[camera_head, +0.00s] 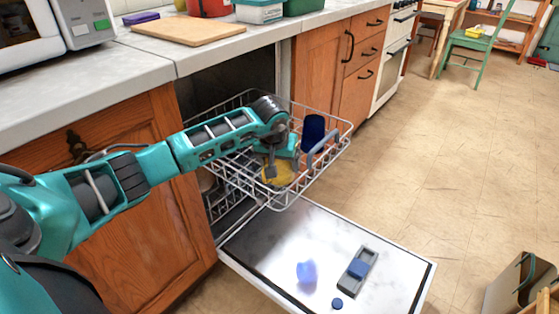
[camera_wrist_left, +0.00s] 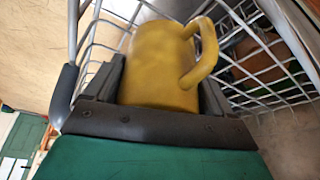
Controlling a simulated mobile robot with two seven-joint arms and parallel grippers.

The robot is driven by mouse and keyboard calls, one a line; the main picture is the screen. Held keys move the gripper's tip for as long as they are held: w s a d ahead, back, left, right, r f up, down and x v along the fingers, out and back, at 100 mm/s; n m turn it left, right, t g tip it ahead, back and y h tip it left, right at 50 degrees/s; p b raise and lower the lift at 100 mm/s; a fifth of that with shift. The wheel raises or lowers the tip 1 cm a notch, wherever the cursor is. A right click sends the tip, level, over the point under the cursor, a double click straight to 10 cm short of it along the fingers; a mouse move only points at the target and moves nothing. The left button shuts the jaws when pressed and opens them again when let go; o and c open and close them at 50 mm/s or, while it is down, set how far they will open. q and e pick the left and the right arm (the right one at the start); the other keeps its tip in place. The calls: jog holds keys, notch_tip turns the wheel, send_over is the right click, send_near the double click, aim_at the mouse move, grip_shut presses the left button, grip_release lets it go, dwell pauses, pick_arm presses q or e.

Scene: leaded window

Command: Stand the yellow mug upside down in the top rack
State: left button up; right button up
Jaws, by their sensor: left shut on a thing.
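The yellow mug (camera_head: 279,173) is low in the top rack (camera_head: 334,152) of the open dishwasher, mostly hidden behind my left gripper (camera_head: 277,170) in the head view. In the left wrist view the mug (camera_wrist_left: 158,65) fills the middle, with its handle to the right. My left gripper (camera_wrist_left: 160,95) is shut on the mug, one finger on each side of its body. White rack wires surround the mug. Whether it touches the rack floor, and which way its opening faces, I cannot tell. My right gripper is not in view.
A dark blue cup (camera_head: 313,130) stands in the rack right of my gripper. The dishwasher door (camera_head: 330,245) lies open below, with blue items on it. The counter (camera_head: 150,50) and wooden cabinets flank the dishwasher. Open floor (camera_head: 450,150) lies to the right.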

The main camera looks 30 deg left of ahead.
pick_arm(q)
jog(key=o, duration=1)
jog(key=shift+o, duration=1.1)
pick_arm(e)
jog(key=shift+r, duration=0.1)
pick_arm(q)
jog(key=p+v, duration=0.2)
jog(key=v, duration=0.4)
jog(key=shift+r, duration=0.25)
jog(key=p+v, duration=0.2)
jog(key=v, duration=0.4)
jog(key=shift+s+r, duration=0.2)
jog(key=shift+r, duration=0.05)
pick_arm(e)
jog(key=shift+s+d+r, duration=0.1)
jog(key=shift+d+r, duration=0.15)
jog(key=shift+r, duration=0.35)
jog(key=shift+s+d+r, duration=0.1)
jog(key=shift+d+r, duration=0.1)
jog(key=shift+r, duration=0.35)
pick_arm(q)
jog(key=shift+d+f, duration=0.1)
jog(key=shift+d, duration=0.05)
